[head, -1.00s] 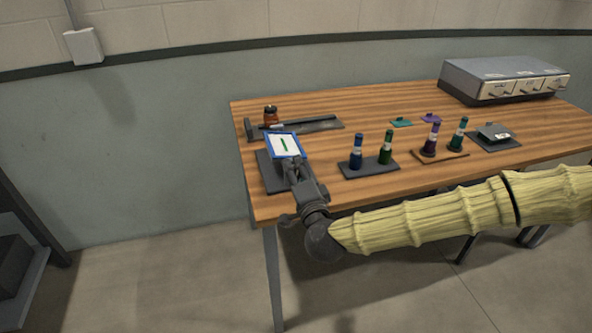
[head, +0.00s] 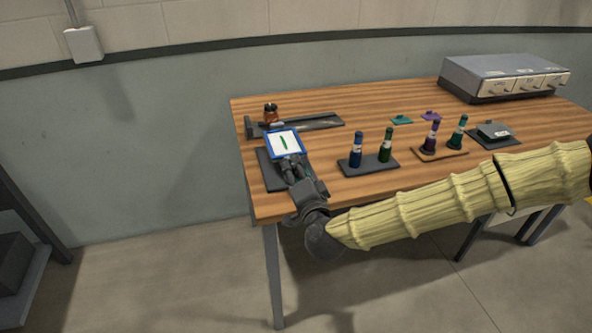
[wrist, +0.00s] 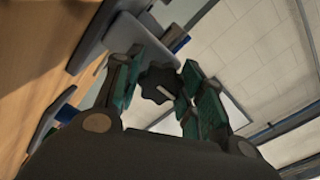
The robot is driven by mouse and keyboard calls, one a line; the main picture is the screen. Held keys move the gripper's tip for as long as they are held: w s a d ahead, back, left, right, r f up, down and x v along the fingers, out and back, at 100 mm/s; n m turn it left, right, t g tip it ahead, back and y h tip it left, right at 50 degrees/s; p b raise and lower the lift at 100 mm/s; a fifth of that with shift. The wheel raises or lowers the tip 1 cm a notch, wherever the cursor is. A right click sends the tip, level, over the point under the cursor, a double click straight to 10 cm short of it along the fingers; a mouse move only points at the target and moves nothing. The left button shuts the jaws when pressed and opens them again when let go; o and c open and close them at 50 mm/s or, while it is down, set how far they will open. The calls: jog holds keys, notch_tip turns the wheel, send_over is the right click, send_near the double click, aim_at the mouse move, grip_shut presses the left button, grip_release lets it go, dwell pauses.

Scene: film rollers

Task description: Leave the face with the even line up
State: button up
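A blue-framed panel (head: 273,147) with a white face and a short green line turned up toward the head camera is at the left of the table. The line is too small to tell whether its width is even. The panel's other face is hidden in the head view. My gripper (head: 293,167) is at the panel's near edge. In the wrist view, my gripper (wrist: 160,92) has its teal-padded fingers around a dark scalloped knob (wrist: 158,83), with a pale blue-edged surface beyond. My gripper appears closed on the knob, which seems part of the panel.
A dark flat pad (head: 268,172) lies under and beside the panel. A dark rail (head: 315,123) and an orange-brown jar (head: 270,113) are behind it. Blue and green bottles (head: 386,146) stand on a tray to the right. A grey drawer unit (head: 500,75) is at the back right.

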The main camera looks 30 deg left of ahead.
jog(key=o, duration=0.3)
jog(key=v, duration=1.2)
dwell(0.4)
jog(key=s+d+f+n+g+h+p, duration=0.1)
jog(key=s+d+f+g+h+p, duration=0.15)
jog(key=d+f, duration=0.8)
jog(key=s+d+f+n+g+h+p, duration=0.1)
jog(key=s+d+f+g+h, duration=0.25)
jog(key=d+f, duration=0.7)
jog(key=s+d+f+g+h+p, duration=0.1)
jog(key=s+d+f+g+h, duration=0.1)
jog(key=s+d, duration=0.3)
jog(key=s+d+f+g+h+p, duration=0.1)
jog(key=s+d+f, duration=0.4)
jog(key=d, duration=0.9)
jog(key=s+d+f+g+h+p, duration=0.1)
jog(key=s+d+f+h, duration=0.3)
jog(key=d, duration=0.6)
jog(key=shift+s+g+h, duration=0.3)
jog(key=shift+s+g, duration=0.25)
jog(key=shift+g, duration=0.35)
